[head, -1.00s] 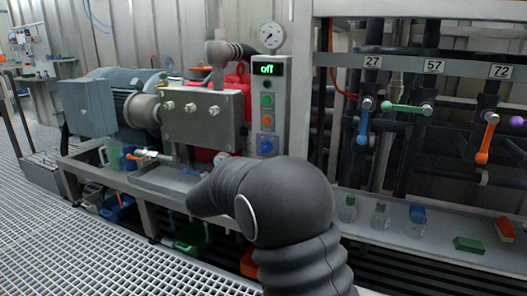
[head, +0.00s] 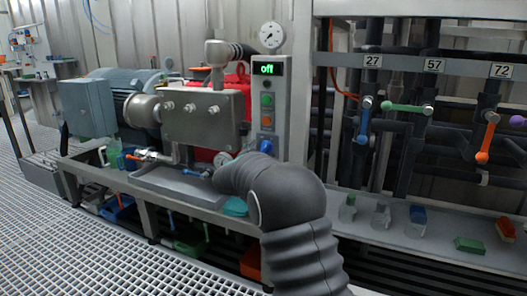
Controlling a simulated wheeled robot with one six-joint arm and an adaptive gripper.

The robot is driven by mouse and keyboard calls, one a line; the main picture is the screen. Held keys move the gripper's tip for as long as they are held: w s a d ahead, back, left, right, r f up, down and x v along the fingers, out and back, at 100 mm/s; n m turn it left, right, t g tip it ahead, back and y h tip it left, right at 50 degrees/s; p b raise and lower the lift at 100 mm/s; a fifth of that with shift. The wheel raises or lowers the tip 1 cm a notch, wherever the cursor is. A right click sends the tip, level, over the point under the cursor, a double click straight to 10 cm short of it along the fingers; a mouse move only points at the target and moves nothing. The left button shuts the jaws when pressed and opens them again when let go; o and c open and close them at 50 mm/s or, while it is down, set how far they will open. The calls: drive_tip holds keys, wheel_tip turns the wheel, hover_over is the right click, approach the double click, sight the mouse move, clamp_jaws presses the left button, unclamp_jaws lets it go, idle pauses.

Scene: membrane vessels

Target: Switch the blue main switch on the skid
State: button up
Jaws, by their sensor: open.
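The blue main switch (head: 266,146) is a small blue knob low on the grey control panel (head: 283,108) of the skid. The dark arm of mine stands just in front of and below it and covers the lower end of the panel. The display (head: 267,69) at the top of the panel reads "off" in green. My gripper does not show in the head view; it is hidden behind my arm.
A grey pump box (head: 203,124) stands left of the panel. Valves with coloured handles (head: 364,124) and a shelf (head: 430,237) with bottles are at right.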

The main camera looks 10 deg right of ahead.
drive_tip(key=shift+x, duration=1.15)
drive_tip(key=c, duration=1.2)
drive_tip(key=shift+o, duration=0.2)
drive_tip(key=shift+r, duration=0.1)
